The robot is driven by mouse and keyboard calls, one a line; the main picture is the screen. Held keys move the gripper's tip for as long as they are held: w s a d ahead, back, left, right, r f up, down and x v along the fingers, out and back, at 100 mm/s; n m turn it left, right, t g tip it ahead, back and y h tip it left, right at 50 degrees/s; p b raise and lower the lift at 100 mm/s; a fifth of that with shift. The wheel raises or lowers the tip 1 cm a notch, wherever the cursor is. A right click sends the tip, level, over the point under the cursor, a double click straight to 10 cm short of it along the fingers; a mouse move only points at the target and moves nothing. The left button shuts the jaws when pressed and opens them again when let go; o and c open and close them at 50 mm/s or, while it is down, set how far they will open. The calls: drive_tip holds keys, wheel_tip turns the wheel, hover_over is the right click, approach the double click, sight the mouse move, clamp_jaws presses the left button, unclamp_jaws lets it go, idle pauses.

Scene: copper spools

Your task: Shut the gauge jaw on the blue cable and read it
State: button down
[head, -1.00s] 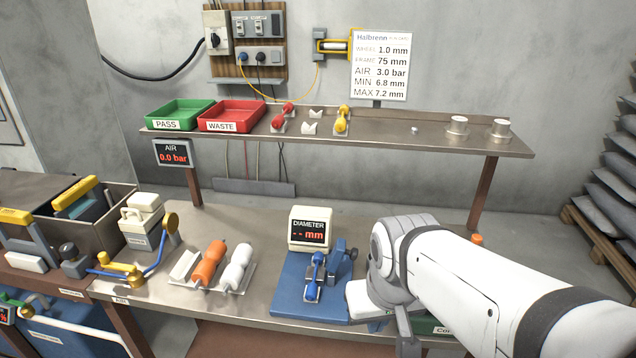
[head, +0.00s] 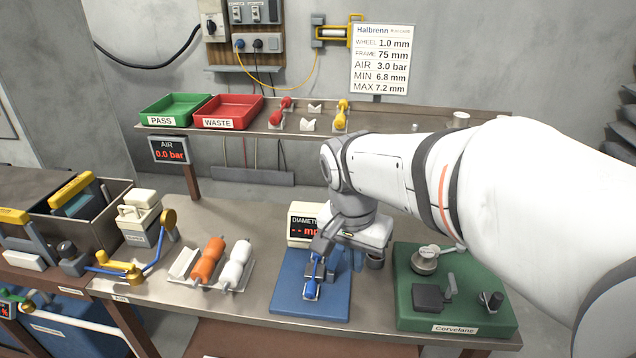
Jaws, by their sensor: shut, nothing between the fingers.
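The gauge is a blue base plate (head: 290,293) on the bench, with a white display box (head: 298,241) at its back. The display is headed DIAMETER and shows red dashes and "mm", partly covered by my gripper. The blue cable (head: 312,289) is a short blue piece with thick ends, lying in a cradle on the plate. My gripper (head: 319,248) is shut and empty, at the far end of the blue cable, over the gauge's jaw area. The jaw is mostly hidden behind my gripper, so I cannot tell its position or whether they touch.
A green Corvelane fixture (head: 408,312) stands right of the gauge. The shelf behind holds the PASS tray (head: 178,108), the WASTE tray (head: 228,108) and red and yellow pieces. The AIR display (head: 169,150) reads 0.0 bar.

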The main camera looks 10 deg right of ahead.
drive_tip(key=w+a+r+m+g+h+p, duration=0.2)
drive_tip(key=w+r+m+h+p, duration=0.15)
drive_tip(key=w+m, duration=0.95)
drive_tip(key=s+x, duration=0.1)
drive_tip(key=x, duration=0.8)
drive_tip(key=shift+s+m+p, duration=0.2)
drive_tip(key=shift+m+p, duration=0.2)
